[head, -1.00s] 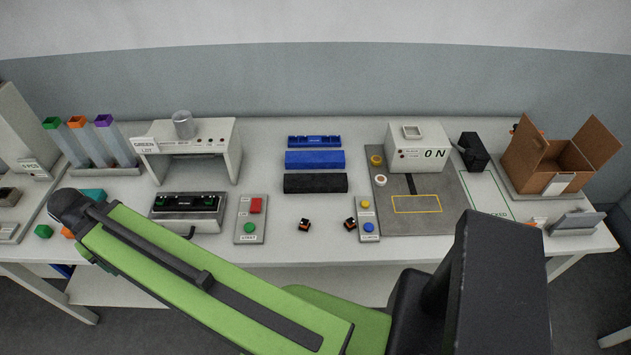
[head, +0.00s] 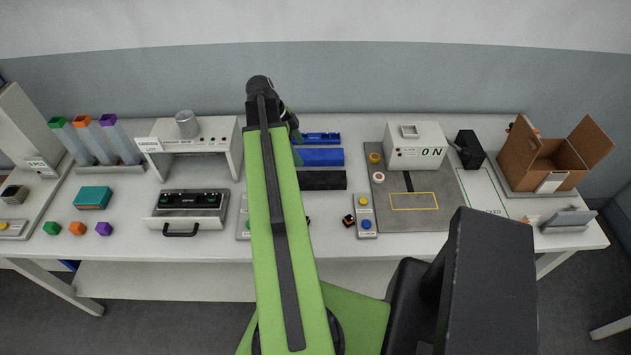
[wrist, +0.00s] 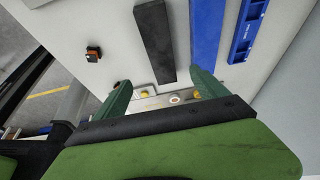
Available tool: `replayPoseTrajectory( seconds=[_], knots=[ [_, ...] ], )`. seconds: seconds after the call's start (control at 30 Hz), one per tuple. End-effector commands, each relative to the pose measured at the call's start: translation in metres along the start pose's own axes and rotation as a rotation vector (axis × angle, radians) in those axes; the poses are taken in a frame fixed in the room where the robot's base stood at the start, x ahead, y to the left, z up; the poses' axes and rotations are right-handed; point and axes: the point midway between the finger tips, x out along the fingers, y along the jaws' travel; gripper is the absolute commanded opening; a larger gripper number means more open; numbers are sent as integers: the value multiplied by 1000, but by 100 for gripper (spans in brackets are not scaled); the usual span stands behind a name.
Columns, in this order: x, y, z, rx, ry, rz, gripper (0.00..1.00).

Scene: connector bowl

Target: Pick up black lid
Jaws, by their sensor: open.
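The black lid (head: 324,180) is a long dark bar lying flat on the table, in front of a blue bar; my arm hides its left end in the head view. In the wrist view the black lid (wrist: 154,40) lies beyond my fingertips, toward the top of the picture. My gripper (wrist: 160,88) is open, with two green fingers apart and nothing between them but table and distant items. In the head view my gripper is mostly hidden behind the arm's end, at the left of the bars.
A blue bar (head: 322,157) and a blue tray (head: 322,138) lie behind the lid. A small black-orange part (wrist: 93,53) sits nearby. A white stand (head: 190,140) is at left, a grey mat (head: 440,215) at right. Bare table lies between the bars and mat.

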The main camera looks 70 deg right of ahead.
Motion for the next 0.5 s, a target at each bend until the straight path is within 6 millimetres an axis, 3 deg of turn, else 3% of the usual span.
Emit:
replayPoseTrajectory(
  seconds=[0.03, 0.2, 0.4, 0.5],
  knots=[
    [17, 0, 3, 1, 0, 0, 83],
    [57, 0, 5, 0, -1, 0, 83],
    [100, 0, 5, -1, -1, 0, 83],
    [112, 0, 4, -1, -1, 0, 83]
  ],
)
